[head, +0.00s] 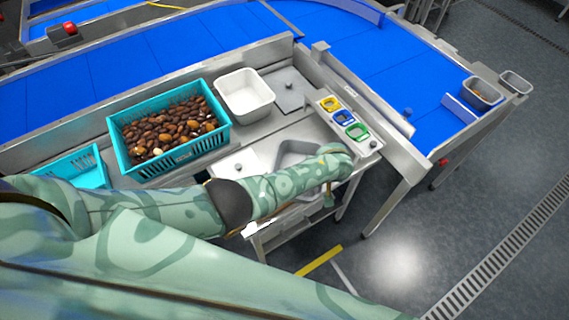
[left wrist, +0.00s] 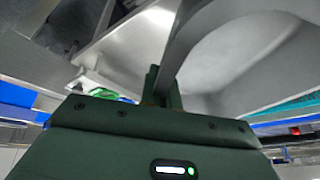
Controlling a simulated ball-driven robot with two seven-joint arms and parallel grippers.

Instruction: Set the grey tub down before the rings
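The grey tub (head: 293,146) is at the middle of the steel bench in the head view, its near side hidden behind my left arm. In the left wrist view the grey tub (left wrist: 205,22) fills the upper right. My left gripper (left wrist: 162,82) has its fingers on either side of the tub's rim and looks closed on it. I cannot tell whether the tub touches the bench. The yellow ring (head: 330,103), blue ring (head: 344,117) and green ring (head: 357,131) sit in a row on a pale panel just right of the tub. My right gripper is not in view.
A teal crate (head: 121,131) of brown dates and a white tub (head: 245,94) stand behind on the bench. An empty teal crate (head: 91,174) is at left. A blue conveyor (head: 140,62) runs behind. A small grey tub (head: 482,92) stands far right.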

